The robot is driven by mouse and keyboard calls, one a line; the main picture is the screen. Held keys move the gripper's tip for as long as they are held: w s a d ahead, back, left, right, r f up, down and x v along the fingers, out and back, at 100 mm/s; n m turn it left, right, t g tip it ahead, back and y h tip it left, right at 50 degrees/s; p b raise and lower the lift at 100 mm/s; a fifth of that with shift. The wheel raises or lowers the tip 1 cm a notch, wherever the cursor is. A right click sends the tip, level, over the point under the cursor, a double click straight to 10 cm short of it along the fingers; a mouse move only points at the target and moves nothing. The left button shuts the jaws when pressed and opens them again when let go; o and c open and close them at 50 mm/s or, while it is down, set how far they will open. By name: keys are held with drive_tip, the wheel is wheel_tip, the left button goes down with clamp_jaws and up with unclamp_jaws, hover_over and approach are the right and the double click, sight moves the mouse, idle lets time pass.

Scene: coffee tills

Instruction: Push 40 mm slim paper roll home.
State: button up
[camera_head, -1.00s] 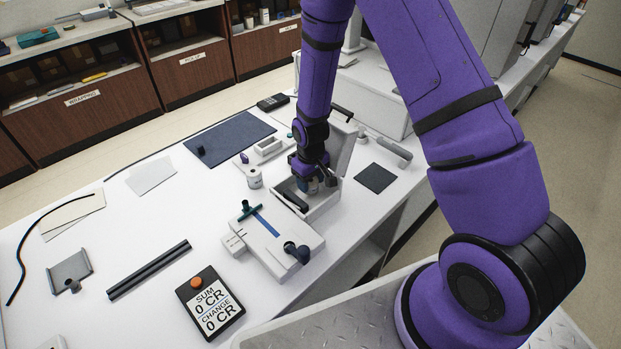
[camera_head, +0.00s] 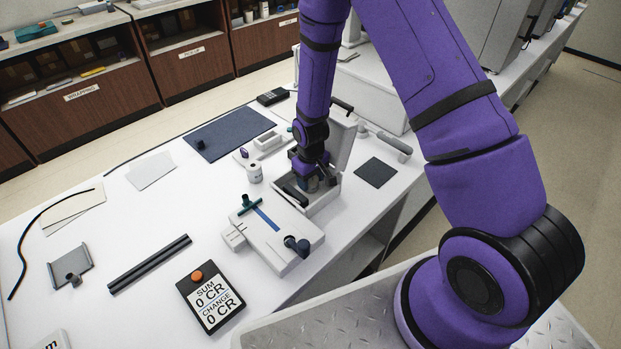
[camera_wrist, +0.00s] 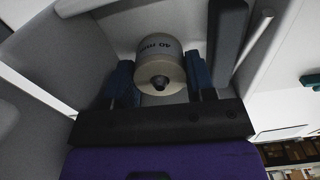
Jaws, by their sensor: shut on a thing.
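The 40 mm slim paper roll (camera_wrist: 158,62) is pale with dark print on its side, and its round end with a dark core hole faces the wrist camera. My gripper (camera_wrist: 160,85) is shut on it, a blue finger on each side. In the head view my gripper (camera_head: 309,184) points down inside the open white printer box (camera_head: 318,207), whose lid (camera_head: 341,144) stands raised behind it. The roll lies within the box's pale walls in the wrist view. Whether it touches the bottom of its bay is hidden.
Another small white roll (camera_head: 254,174) stands left of the box. A white device (camera_head: 268,243) with a blue strip and dark knob sits in front. A dark pad (camera_head: 375,173) lies to the right. A SUM/CHANGE display (camera_head: 211,300) and dark rails (camera_head: 150,264) lie nearer left.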

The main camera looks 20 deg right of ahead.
drive_tip(key=o, duration=1.1)
drive_tip(key=shift+c, duration=0.2)
drive_tip(key=shift+r, duration=0.1)
drive_tip(key=shift+w+r, duration=0.1)
drive_tip(key=shift+r, duration=0.15)
wheel_tip(320, 180, up, 10)
drive_tip(key=shift+a, duration=0.1)
